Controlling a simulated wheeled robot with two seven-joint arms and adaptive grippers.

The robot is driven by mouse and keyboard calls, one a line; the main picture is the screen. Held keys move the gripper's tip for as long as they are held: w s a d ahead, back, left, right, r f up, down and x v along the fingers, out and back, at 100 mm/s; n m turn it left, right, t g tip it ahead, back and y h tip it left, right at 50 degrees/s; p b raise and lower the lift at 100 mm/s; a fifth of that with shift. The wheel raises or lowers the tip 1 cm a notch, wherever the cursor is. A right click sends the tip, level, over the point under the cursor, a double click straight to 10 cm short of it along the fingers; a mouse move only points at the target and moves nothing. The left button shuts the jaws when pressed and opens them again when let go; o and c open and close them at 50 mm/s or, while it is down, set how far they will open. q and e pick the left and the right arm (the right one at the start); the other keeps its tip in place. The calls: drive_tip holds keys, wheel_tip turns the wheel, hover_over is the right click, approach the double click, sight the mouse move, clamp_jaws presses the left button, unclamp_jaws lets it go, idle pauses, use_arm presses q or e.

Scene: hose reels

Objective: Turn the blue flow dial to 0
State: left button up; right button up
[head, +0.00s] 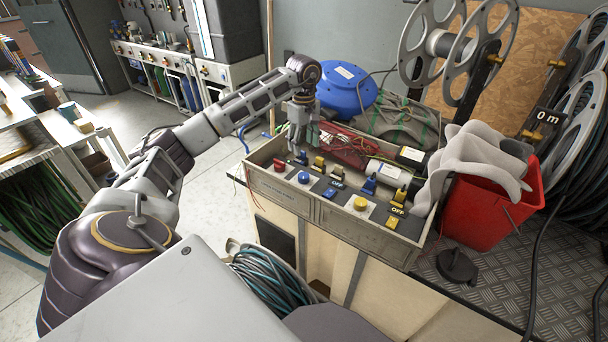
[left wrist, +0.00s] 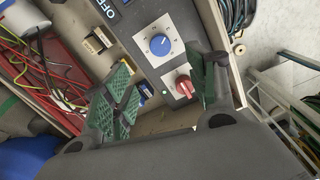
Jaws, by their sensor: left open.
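The blue flow dial (head: 304,177) is a round knob on a pale plate at the left front of the control panel. My left gripper (head: 302,132) hangs over the back left of the panel, behind and above the dial. In the left wrist view my left gripper's green-padded fingers (left wrist: 166,82) are spread and empty, with the dial beyond their tips and not touched. My right gripper is in neither view.
A red knob (head: 279,165) stands just left of the dial, and in the left wrist view the red knob (left wrist: 184,86) lies nearer the fingers. Blue and yellow levers and a yellow dial (head: 361,203) line the panel. Red wires (head: 350,150) lie in the tray behind.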

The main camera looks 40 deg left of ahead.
sight(304, 175)
use_arm(q)
wheel_tip(304, 175, down, 4)
drive_tip(key=shift+f+b, duration=0.2)
drive_tip(key=shift+b, duration=0.1)
wheel_tip(304, 175, down, 8)
drive_tip(key=shift+r+b, duration=0.25)
drive_tip(key=shift+b, duration=0.2)
drive_tip(key=shift+f, duration=0.8)
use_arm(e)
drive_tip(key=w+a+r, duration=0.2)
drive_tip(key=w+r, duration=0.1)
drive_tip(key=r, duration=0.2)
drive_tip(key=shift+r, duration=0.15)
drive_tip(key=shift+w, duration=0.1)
use_arm(q)
drive_tip(key=c, duration=1)
drive_tip(key=shift+c, duration=0.2)
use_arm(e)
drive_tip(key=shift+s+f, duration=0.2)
